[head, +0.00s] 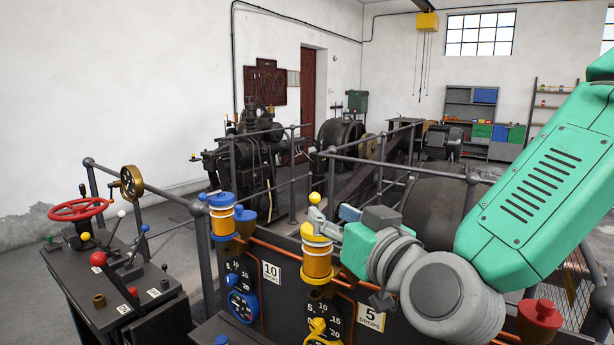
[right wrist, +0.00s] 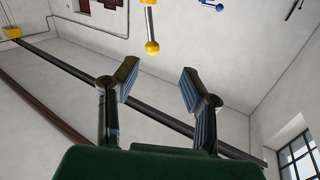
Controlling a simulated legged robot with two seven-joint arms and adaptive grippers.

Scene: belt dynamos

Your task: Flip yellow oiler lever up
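The yellow oiler (head: 317,262) stands on the dark panel's rail in the middle of the head view, with an amber glass body and a yellow cap. A yellow ball (head: 314,198) shows just above its cap. My right gripper (head: 324,218) is beside the cap, its fingers partly overlapping it. In the right wrist view the lever's yellow ball (right wrist: 152,47) sits at the end of a metal rod, beyond the fingertips. The right gripper (right wrist: 158,84) is open there, with nothing between its fingers. The lever's base is out of that view. My left gripper is not in view.
A blue oiler (head: 222,217) stands to the left on the same rail. Below are a blue dial (head: 241,305) and a yellow pointer (head: 318,331). A red cap (head: 540,314) is at the right. A console with a red handwheel (head: 82,209) and levers stands at left.

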